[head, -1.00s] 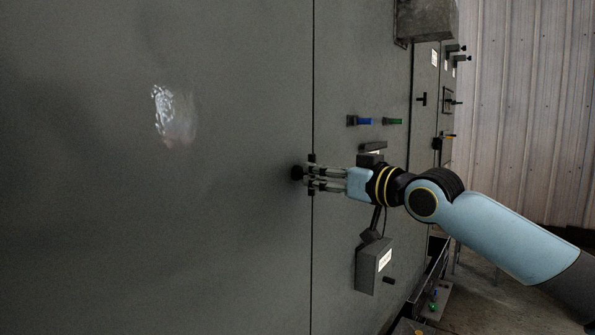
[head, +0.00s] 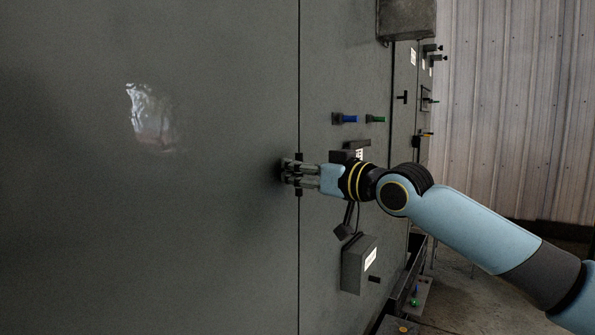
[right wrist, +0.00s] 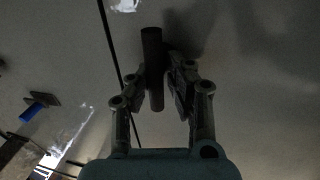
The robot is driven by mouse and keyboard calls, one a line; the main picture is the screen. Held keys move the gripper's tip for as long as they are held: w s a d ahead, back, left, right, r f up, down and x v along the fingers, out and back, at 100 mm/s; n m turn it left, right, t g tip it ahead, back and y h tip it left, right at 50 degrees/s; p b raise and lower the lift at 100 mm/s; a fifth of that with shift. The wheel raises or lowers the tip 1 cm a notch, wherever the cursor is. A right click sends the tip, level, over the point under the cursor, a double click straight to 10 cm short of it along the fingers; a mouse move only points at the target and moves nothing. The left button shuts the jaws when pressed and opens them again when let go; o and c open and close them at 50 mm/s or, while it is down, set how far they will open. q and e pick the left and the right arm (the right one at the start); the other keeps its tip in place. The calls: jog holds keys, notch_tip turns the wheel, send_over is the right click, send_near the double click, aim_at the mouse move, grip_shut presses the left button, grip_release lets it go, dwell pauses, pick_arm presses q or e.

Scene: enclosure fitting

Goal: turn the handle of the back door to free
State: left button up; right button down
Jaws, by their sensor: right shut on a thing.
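The back door (head: 200,250) is a large grey panel with a dark vertical seam at its right side. Its handle (right wrist: 153,50) is a dark, short bar in the right wrist view, lying close beside the seam. My right gripper (right wrist: 160,85) has a finger on each side of the bar and is shut on it. In the head view my right gripper (head: 287,173) is at the door face by the seam, and its fingers largely hide the handle. I cannot tell the handle's exact angle there. My left gripper is not in view.
Right of the seam are a blue handle (head: 346,118), a green handle (head: 376,118) and a grey box (head: 358,264) below my right wrist. Another box (head: 408,20) juts out at the top. A corrugated wall (head: 500,110) and some floor lie at the right.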

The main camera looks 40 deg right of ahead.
jog(key=shift+d, duration=0.1)
jog(key=shift+f+n+b, duration=0.1)
jog(key=shift+n+b, duration=0.2)
jog(key=shift+b, duration=0.15)
jog(key=n+y+b, duration=0.1)
jog(key=n+b, duration=0.4)
jog(key=b, duration=0.1)
jog(key=n+t+y+b, duration=0.1)
jog(key=n+b, duration=0.5)
jog(key=b, duration=0.1)
jog(key=n+y+b, duration=0.1)
jog(key=n+b, duration=0.4)
jog(key=b, duration=0.1)
jog(key=shift+s+f+n+y, duration=0.1)
jog(key=shift+f+n+y, duration=0.2)
jog(key=shift+n, duration=0.1)
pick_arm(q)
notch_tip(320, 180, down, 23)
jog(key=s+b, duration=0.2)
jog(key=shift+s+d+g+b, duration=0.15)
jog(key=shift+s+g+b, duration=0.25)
pick_arm(e)
jog(key=shift+r+n+y, duration=0.15)
jog(key=shift+n+y, duration=0.15)
jog(key=shift+n, duration=1.2)
jog(key=shift+a, duration=0.2)
jog(key=c, duration=1.3)
grip_release()
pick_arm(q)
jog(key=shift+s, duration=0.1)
